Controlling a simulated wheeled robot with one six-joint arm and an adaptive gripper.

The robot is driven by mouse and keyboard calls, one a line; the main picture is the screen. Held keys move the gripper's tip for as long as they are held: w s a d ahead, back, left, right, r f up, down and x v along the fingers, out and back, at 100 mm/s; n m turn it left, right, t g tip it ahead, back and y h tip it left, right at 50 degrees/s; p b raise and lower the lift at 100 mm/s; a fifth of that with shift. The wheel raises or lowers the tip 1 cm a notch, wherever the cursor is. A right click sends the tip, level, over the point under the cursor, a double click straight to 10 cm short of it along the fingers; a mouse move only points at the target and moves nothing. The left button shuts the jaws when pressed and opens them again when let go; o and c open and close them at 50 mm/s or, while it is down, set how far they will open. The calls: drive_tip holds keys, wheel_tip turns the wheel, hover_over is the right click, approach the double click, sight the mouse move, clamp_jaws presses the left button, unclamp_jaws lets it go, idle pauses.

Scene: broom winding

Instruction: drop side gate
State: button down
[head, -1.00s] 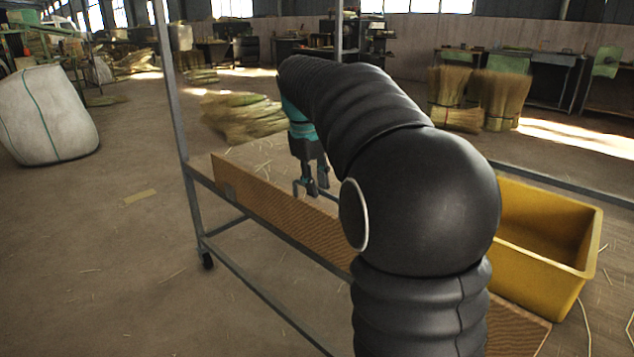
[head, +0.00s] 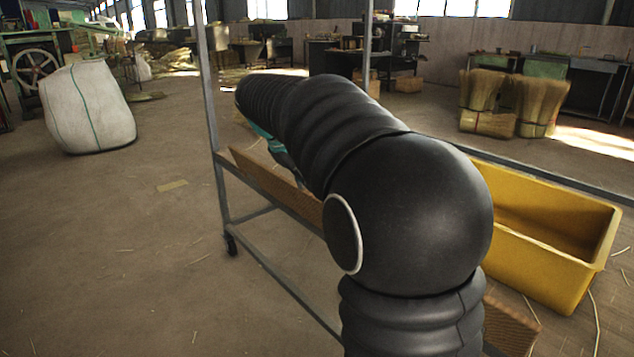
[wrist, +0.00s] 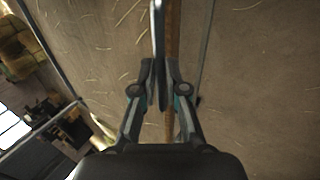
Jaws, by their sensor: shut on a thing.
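The side gate (head: 275,184) is a long brown board along the near side of a grey metal-framed cart. It appears upright. My arm covers its middle in the head view. In the wrist view the gate (wrist: 173,30) shows nearly edge-on as a thin brown strip. A grey metal bar (wrist: 158,22), which looks like the gate's handle, runs between my fingertips. My gripper (wrist: 153,82) is shut on this bar, just beside the gate's edge.
A yellow bin (head: 545,245) stands at the right, close to the cart. Grey cart posts (head: 212,100) rise by the gate. A white sack (head: 88,108) stands at the left, and broom bundles (head: 510,103) stand at the back right. The floor left of the cart is mostly clear.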

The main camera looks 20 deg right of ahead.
drive_tip(key=s+a+f+h+b, duration=0.1)
drive_tip(key=s+a+f+b, duration=0.2)
drive_tip(key=a+f, duration=0.7)
drive_tip(key=shift+s+a+f+h+b, duration=0.25)
drive_tip(key=shift+a+h+b, duration=0.2)
drive_tip(key=shift+b, duration=0.55)
drive_tip(key=c, duration=1.7)
unclamp_jaws()
drive_tip(key=shift+r, duration=0.1)
drive_tip(key=o, duration=0.5)
drive_tip(key=shift+w+d, duration=0.1)
drive_tip(key=shift+r, duration=0.1)
drive_tip(key=shift+a+t, duration=0.2)
drive_tip(key=shift+t, duration=0.1)
drive_tip(key=v, duration=1.2)
drive_tip(key=shift+d, duration=0.1)
drive_tip(key=shift+c, duration=0.2)
